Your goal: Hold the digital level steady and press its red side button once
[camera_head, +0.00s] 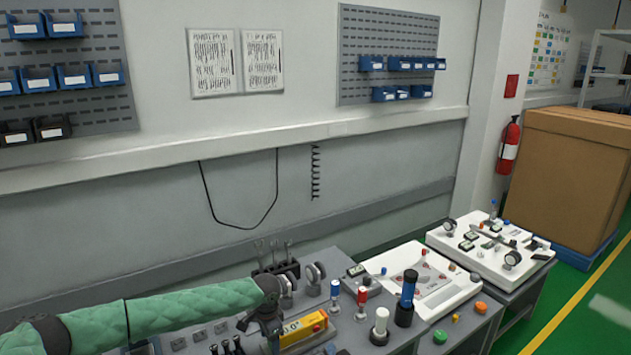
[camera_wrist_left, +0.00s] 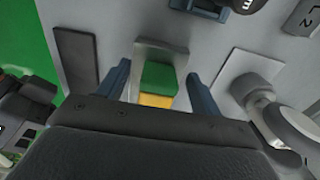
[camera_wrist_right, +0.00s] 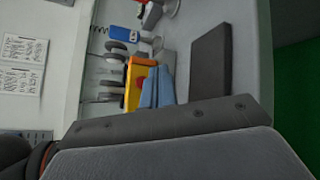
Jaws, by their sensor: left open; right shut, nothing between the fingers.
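The digital level (camera_head: 303,328) is a yellow-orange block with a small angle display, on the grey bench in the head view. The right wrist view shows the level (camera_wrist_right: 131,84) with a red button (camera_wrist_right: 143,83) on its side. My right gripper (camera_wrist_right: 156,86) is shut and empty, its blue fingertips close beside the button; contact cannot be told. In the head view, dark gripper parts (camera_head: 270,322) hide the level's left end. My left gripper (camera_wrist_left: 158,92) is open, its fingers on either side of a green-and-yellow block in a grey holder, with gaps visible.
Round dials (camera_head: 315,274) and dark upright tools stand behind the level. A flat dark pad (camera_wrist_right: 210,62) lies in front.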

